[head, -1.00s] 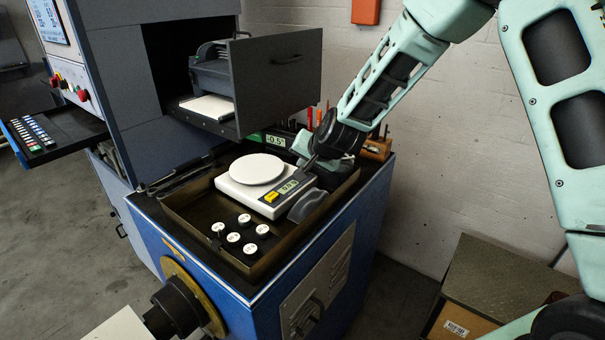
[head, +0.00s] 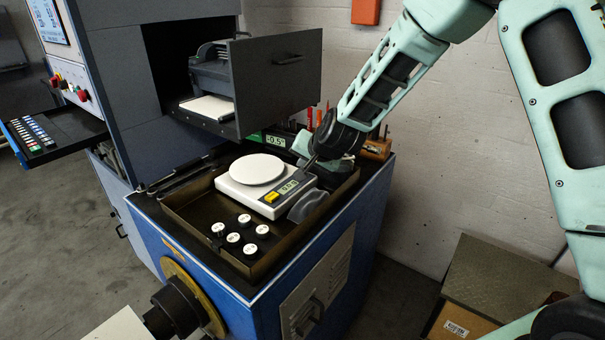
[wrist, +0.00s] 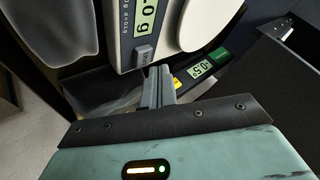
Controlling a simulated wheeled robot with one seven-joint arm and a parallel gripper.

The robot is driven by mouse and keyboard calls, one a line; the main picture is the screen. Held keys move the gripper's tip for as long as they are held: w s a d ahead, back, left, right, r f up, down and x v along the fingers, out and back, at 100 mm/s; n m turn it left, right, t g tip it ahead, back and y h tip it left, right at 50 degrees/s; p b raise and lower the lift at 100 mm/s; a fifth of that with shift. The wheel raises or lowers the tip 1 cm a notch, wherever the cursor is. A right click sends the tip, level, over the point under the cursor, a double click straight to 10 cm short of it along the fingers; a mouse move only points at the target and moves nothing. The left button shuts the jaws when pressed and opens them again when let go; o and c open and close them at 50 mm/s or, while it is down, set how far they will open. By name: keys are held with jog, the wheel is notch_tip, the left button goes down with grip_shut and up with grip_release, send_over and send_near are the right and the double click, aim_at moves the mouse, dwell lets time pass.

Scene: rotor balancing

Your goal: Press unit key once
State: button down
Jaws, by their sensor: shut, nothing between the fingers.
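The white scale (head: 240,190) with a round pan (head: 257,169) sits in a shallow tray on the blue cabinet. Its lit display (head: 289,187) also shows in the wrist view (wrist: 145,17), ending in "0 g". A yellow key (head: 271,197) is left of the display in the head view. The grey unit key (wrist: 144,53) shows in the wrist view beside the display; my arm seems to hide it in the head view. My gripper (wrist: 157,72) is shut and empty, its tips at the key's near edge. I cannot tell whether they touch it. The tips show small in the head view (head: 309,164).
Several white-topped weights (head: 233,238) stand in the tray (head: 178,210). A grey rounded thing (head: 307,206) lies right of the scale. Behind is a small display (head: 275,140) reading about -0.5°.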

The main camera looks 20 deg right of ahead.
jog(key=shift+f, duration=0.1)
dwell(0.3)
jog(key=shift+f+b, duration=0.35)
jog(key=shift+b, duration=0.1)
jog(key=shift+f+b, duration=0.45)
dwell(0.6)
jog(key=shift+r, duration=0.1)
jog(key=shift+r+p, duration=0.7)
jog(key=shift+r, duration=0.1)
notch_tip(320, 180, up, 5)
jog(key=p, duration=0.3)
jog(key=shift+p, duration=0.4)
dwell(0.4)
